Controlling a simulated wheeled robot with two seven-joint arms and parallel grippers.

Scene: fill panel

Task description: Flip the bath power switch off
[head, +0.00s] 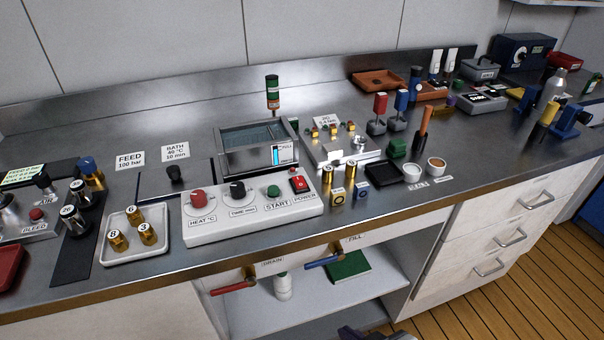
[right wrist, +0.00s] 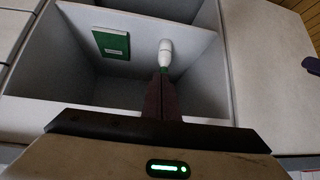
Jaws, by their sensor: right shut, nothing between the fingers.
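The red bath power switch (head: 299,184) sits at the right end of the white control panel (head: 255,213), above the POWER label. It is a small rocker; I cannot clearly tell which side is pressed. The green start button (head: 273,192), black time knob (head: 237,191) and red heat knob (head: 198,199) are to its left. My right gripper (head: 350,332) shows only as a dark piece at the bottom edge, well below and in front of the panel. In the right wrist view its fingers (right wrist: 161,75) are shut and empty, pointing toward the open shelf. My left gripper is not in view.
The water bath (head: 257,150) stands behind the panel. Gold fittings (head: 338,196) stand close to the panel's right end, and a white tray (head: 135,250) is to its left. Red (head: 233,288) and blue (head: 323,262) valve handles stick out below the counter edge.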

